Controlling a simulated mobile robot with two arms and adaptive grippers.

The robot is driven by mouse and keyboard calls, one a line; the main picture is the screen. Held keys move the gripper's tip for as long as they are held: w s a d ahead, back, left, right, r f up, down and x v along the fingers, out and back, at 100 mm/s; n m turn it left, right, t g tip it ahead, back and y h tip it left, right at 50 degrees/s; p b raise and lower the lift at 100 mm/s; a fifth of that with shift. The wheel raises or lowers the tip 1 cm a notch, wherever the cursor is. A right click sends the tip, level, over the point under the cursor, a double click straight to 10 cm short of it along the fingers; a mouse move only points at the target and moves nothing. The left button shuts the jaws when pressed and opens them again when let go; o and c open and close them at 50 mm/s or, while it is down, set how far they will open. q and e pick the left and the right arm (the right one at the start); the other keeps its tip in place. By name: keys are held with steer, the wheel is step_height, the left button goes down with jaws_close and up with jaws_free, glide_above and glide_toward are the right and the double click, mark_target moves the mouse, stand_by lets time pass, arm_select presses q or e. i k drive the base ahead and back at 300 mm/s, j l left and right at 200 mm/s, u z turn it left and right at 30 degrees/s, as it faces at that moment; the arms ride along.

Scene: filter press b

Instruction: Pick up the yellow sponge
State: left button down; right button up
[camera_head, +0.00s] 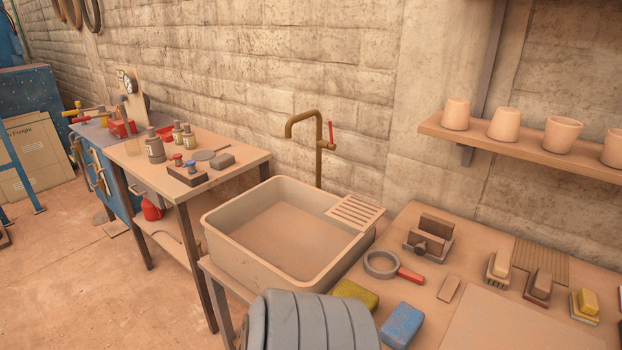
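The yellow sponge (357,292) lies flat on the worktop, just in front of the sink's right corner. A grey ribbed rounded shape at the bottom of the view covers part of its near left side. A blue sponge (402,325) lies to its right and nearer to me, apart from it. Neither of my grippers is in view.
The sink (225,250) is empty, with a brass tap behind it. A magnifier with a red handle (410,275), a wooden block tool (430,236) and several brushes (585,305) lie on the right worktop (480,255). Cups (504,124) stand on the wall shelf.

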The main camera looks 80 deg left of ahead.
mark_target(347, 288)
steer(key=u, duration=2.25)
steer(key=j+z, duration=0.25)
steer(key=z, duration=0.25)
steer(key=j+z, duration=0.25)
steer(key=z, duration=0.25)
steer(key=j+z, duration=0.2)
steer(key=z, duration=0.25)
steer(key=k, duration=0.05)
